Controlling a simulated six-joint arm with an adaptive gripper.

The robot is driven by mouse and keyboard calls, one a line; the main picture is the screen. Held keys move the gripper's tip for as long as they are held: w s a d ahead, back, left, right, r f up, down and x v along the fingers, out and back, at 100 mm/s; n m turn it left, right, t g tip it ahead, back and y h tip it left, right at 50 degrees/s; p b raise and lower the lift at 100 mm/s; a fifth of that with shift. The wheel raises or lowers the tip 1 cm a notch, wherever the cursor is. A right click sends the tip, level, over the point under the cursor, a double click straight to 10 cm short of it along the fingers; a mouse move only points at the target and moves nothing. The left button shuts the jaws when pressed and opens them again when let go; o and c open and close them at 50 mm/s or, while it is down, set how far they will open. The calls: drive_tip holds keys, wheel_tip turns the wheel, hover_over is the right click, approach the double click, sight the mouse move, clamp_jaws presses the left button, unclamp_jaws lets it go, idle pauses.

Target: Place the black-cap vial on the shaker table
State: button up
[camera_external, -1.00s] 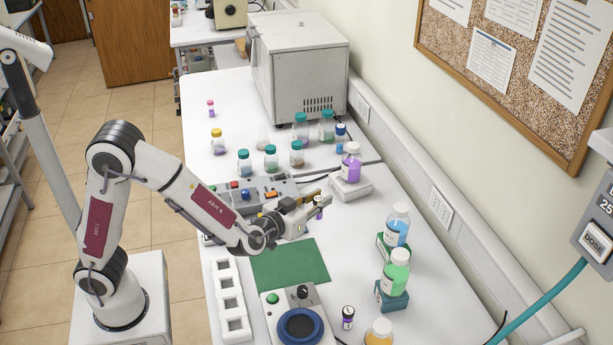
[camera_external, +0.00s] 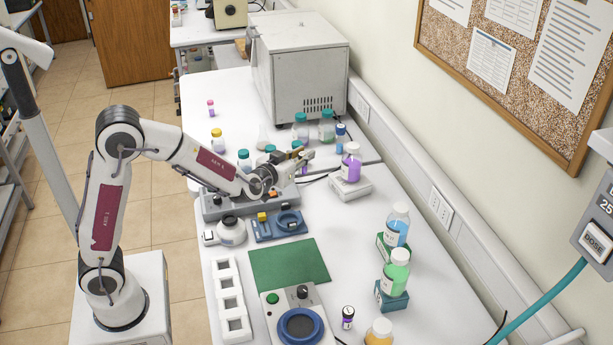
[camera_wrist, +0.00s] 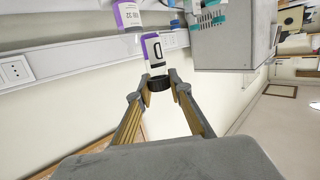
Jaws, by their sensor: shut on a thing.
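My gripper (camera_wrist: 158,86) is shut on a vial (camera_wrist: 153,50) with a black cap and a white and purple label. In the wrist view the cap is between the fingertips and the body extends beyond them. In the external view my gripper (camera_external: 303,160) is above the bench near the bottles, and the held vial is small and partly hidden. I cannot tell for sure which device is the shaker table.
Capped bottles (camera_external: 327,127) stand behind my gripper. A purple bottle (camera_external: 350,163) stands on a white unit to its right. A grey control box (camera_external: 212,207), a blue fixture (camera_external: 263,231) and a white rack (camera_external: 224,270) line the left side. The green mat (camera_external: 289,264) is bare.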

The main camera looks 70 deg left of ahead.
drive_tip(key=s+a+n+g+y, duration=0.1)
drive_tip(key=s+a, duration=0.4)
drive_tip(key=a, duration=0.7)
drive_tip(key=s+a+n+g+y, duration=0.1)
drive_tip(key=s+a, duration=0.4)
drive_tip(key=a, duration=0.7)
drive_tip(key=s+a+f+n+g+y, duration=0.1)
drive_tip(key=s+a+f+n+g, duration=0.1)
drive_tip(key=s+a, duration=1.05)
drive_tip(key=shift+s+d+f, duration=0.1)
drive_tip(key=shift+d+f, duration=0.1)
drive_tip(key=shift+f, duration=0.95)
drive_tip(key=shift+s+d+f, duration=0.1)
drive_tip(key=shift+d+f, duration=0.1)
drive_tip(key=shift+f, duration=0.95)
drive_tip(key=shift+f, duration=3.15)
drive_tip(key=shift+f, duration=1.85)
